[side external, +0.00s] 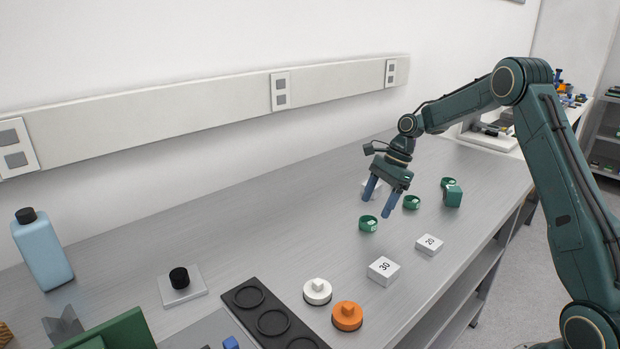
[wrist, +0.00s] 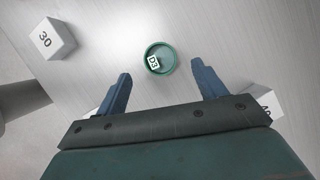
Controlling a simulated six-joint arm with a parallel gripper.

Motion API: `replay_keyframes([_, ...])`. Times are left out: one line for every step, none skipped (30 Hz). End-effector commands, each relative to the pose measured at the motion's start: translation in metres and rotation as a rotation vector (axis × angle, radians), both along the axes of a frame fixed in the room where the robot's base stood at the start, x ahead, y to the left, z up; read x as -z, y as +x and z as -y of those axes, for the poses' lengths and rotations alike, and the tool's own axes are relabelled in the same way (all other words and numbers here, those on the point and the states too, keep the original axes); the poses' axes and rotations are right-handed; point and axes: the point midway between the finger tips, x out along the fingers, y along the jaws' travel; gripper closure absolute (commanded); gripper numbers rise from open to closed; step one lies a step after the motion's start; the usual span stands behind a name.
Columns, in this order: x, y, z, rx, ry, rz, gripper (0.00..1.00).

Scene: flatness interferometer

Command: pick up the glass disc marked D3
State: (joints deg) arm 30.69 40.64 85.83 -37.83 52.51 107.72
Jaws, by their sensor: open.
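The glass disc marked D3 (wrist: 161,58) lies flat on the bench in the wrist view, in a green ring with a white label. It appears to be the nearest of the green-ringed discs (side external: 368,224) in the side view; its label is too small to read there. My gripper (side external: 377,207) is open and empty, with blue fingers pointing down above the bench. In the wrist view the disc shows between and slightly beyond the fingertips (wrist: 161,68), touching neither.
Two more green-ringed discs (side external: 411,202) (side external: 448,183) and a green block (side external: 454,196) stand behind. White blocks marked 30 (side external: 383,270) and 20 (side external: 429,245) lie nearby. White (side external: 317,291) and orange (side external: 347,317) knobbed pieces stand beside a black recessed tray (side external: 258,318).

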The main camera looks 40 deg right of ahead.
Motion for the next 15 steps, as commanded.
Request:
replay_keyframes([0.004, 0.000, -0.002, -0.001, 0.002, -0.001, 0.30])
replay_keyframes([0.006, 0.001, -0.003, -0.001, 0.002, -0.001, 0.30])
replay_keyframes([0.010, 0.001, -0.004, 0.000, 0.001, -0.003, 0.30])
replay_keyframes([0.013, 0.001, -0.005, -0.001, 0.001, -0.004, 0.30])
replay_keyframes([0.016, 0.002, -0.007, -0.002, 0.002, -0.003, 0.30])
replay_keyframes([0.021, 0.002, -0.009, -0.001, 0.002, -0.002, 0.30])
replay_keyframes([0.024, 0.002, -0.010, -0.001, 0.001, -0.003, 0.30])
replay_keyframes([0.028, 0.003, -0.011, -0.001, 0.001, -0.004, 0.30])
replay_keyframes([0.032, 0.003, -0.012, 0.000, 0.001, -0.003, 0.30])
replay_keyframes([0.035, 0.004, -0.013, 0.000, 0.001, -0.003, 0.30])
replay_keyframes([0.037, 0.004, -0.014, -0.001, 0.001, -0.003, 0.30])
replay_keyframes([0.040, 0.004, -0.016, -0.001, 0.000, -0.003, 0.30])
replay_keyframes([0.042, 0.005, -0.016, -0.001, 0.000, -0.003, 0.30])
replay_keyframes([0.043, 0.005, -0.017, -0.001, 0.000, -0.002, 0.30])
replay_keyframes([0.044, 0.005, -0.017, -0.001, -0.001, -0.001, 0.30])
